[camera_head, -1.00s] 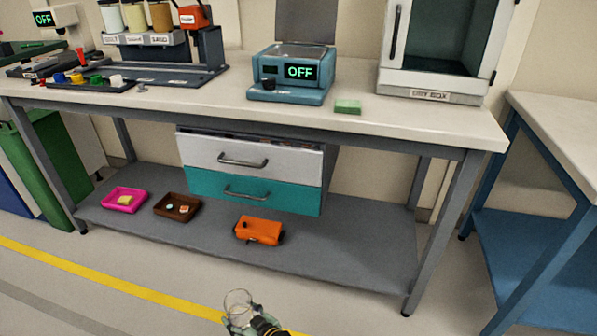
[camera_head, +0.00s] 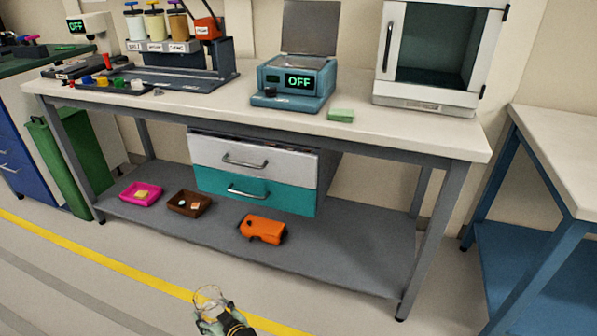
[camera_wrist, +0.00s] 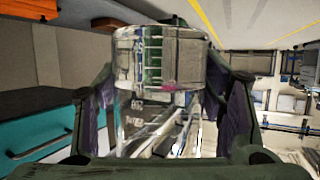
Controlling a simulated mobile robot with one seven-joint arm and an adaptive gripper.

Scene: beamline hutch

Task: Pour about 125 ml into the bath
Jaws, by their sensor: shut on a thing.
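My gripper (camera_head: 214,316) is low in the head view, in front of the bench and well apart from it. It is shut on a clear glass beaker (camera_head: 208,295). In the wrist view the beaker (camera_wrist: 160,58) sits between both fingers, with graduation marks on its wall; how much liquid it holds I cannot tell. The bath appears to be the teal box (camera_head: 290,102) on the bench top, with a raised grey lid and a display reading OFF. The inside of the bath is hidden from this angle.
The bench top (camera_head: 225,100) also carries a dispenser rack (camera_head: 180,75), a green block (camera_head: 341,115) and a white glass-fronted cabinet (camera_head: 440,50). Drawers (camera_head: 250,160) hang beneath it. Trays and an orange case (camera_head: 262,229) lie on the lower shelf. The floor in front is open.

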